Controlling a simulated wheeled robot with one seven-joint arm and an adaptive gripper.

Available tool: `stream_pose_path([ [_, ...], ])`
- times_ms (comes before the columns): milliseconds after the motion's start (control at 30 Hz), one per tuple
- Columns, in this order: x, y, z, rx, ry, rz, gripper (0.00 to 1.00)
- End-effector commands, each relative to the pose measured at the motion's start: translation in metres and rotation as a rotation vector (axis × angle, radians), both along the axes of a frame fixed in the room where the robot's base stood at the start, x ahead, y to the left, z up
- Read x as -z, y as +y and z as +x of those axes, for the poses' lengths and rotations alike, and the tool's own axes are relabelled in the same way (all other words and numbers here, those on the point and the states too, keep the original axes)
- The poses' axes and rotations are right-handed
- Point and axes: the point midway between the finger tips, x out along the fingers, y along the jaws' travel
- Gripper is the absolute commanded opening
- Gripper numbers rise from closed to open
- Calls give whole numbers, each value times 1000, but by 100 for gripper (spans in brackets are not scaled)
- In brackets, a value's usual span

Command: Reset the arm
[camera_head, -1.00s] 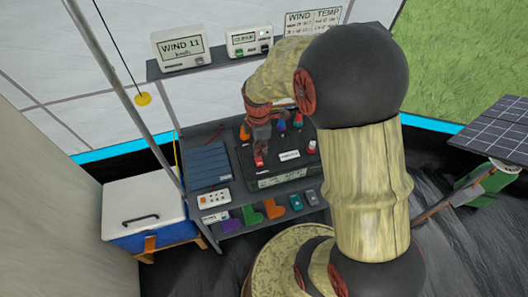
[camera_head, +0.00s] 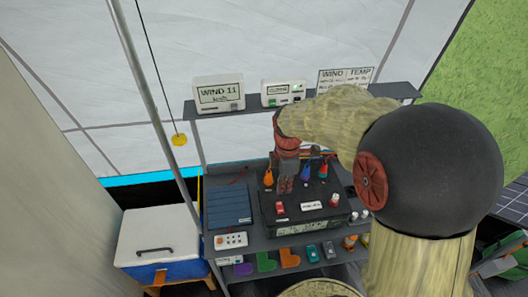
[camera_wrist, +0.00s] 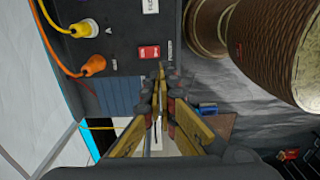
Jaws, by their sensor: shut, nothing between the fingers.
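My gripper (camera_head: 286,184) is shut and empty. In the head view it points down over the back part of a black power box (camera_head: 300,229), among the cable plugs. In the wrist view its yellow fingers (camera_wrist: 161,78) close together, with the box's dark panel (camera_wrist: 120,58) and red rocker switch (camera_wrist: 149,52) past their tips. The red switch (camera_head: 280,208) also shows at the box's front left, apart from the gripper. My arm hides part of the shelf's right side.
An orange plug (camera_head: 268,177) and a blue plug (camera_head: 305,174) stand close beside the gripper. An upper shelf (camera_head: 235,108) carries the WIND display (camera_head: 218,94). A blue panel (camera_head: 229,204) lies left of the box. A cooler (camera_head: 158,240) stands on the left.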

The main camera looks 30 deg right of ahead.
Motion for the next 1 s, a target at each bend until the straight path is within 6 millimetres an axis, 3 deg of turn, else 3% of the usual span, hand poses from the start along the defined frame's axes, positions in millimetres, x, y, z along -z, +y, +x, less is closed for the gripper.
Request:
stream_pose_path([
  [267,0,0,0,67,0,0,0],
  [367,1,0,-1,216,3,0,0],
  [533,1,8,-29,601,31,-3,0],
  [800,-57,39,-73,1154,-95,37,0],
  [1000,-103,69,-112,1367,-244,158,0],
])
